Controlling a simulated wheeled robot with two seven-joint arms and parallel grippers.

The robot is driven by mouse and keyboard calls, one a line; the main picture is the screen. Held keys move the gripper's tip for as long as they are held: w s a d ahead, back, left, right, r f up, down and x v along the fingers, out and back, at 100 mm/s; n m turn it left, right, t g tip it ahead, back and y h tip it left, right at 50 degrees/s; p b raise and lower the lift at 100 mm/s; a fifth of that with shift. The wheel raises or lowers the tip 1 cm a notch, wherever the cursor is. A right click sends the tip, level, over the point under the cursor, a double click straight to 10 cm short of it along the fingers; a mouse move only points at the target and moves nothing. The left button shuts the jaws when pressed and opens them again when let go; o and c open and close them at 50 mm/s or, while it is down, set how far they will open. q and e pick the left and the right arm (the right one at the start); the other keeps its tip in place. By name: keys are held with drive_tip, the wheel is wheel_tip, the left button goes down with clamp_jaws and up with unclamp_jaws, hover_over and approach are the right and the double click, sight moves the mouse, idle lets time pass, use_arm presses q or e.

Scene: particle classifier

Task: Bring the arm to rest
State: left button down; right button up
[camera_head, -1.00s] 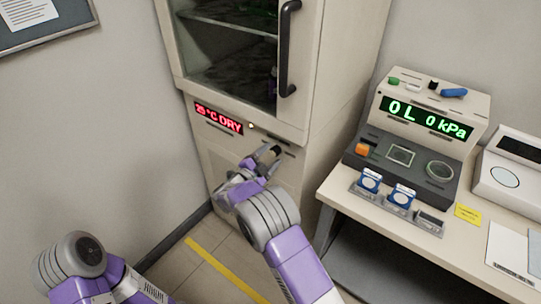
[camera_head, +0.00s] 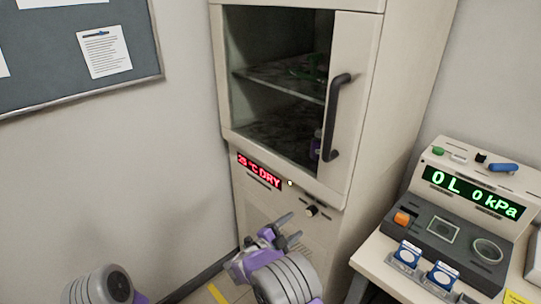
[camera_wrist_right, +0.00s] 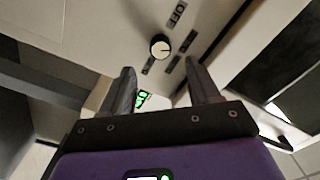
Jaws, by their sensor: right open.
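My right gripper (camera_head: 290,228) is open, with nothing between its fingers. It is in front of the lower panel of the tall cream cabinet (camera_head: 365,110), just below and left of a dark knob (camera_head: 312,210) in the head view. The right wrist view shows both fingers (camera_wrist_right: 158,68) spread apart, with the knob (camera_wrist_right: 160,46) beyond their tips and apart from them. Only a rounded grey link of my left arm shows at the bottom left of the head view; the left gripper is out of view.
The cabinet has a red display (camera_head: 259,171) reading 25 °C DRY and a dark handle (camera_head: 337,115). At right, a bench (camera_head: 375,262) carries a device (camera_head: 465,195) reading 0 L 0 kPa and blue-white containers (camera_head: 408,254). A notice board (camera_head: 60,75) hangs on the left wall.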

drive_tip(key=d+f+n+t+y+p, duration=0.1)
drive_tip(key=d+f+n+y+p, duration=0.1)
drive_tip(key=d+f+n+y, duration=0.4)
drive_tip(key=s+a+f+n+g+y+p, duration=0.2)
drive_tip(key=s+f+n+g+y+p, duration=0.3)
drive_tip(key=s+f, duration=0.7)
drive_tip(key=s+a+f+n+g+y, duration=0.1)
drive_tip(key=s+a+n+g+y, duration=0.2)
drive_tip(key=s, duration=0.7)
drive_tip(key=s+a+f+n+g+y, duration=0.2)
drive_tip(key=s+a+n+g+y, duration=0.1)
drive_tip(key=s, duration=0.8)
drive_tip(key=shift+a+f+n+y, duration=0.2)
drive_tip(key=shift+a+n+y, duration=0.15)
drive_tip(key=shift+y, duration=0.35)
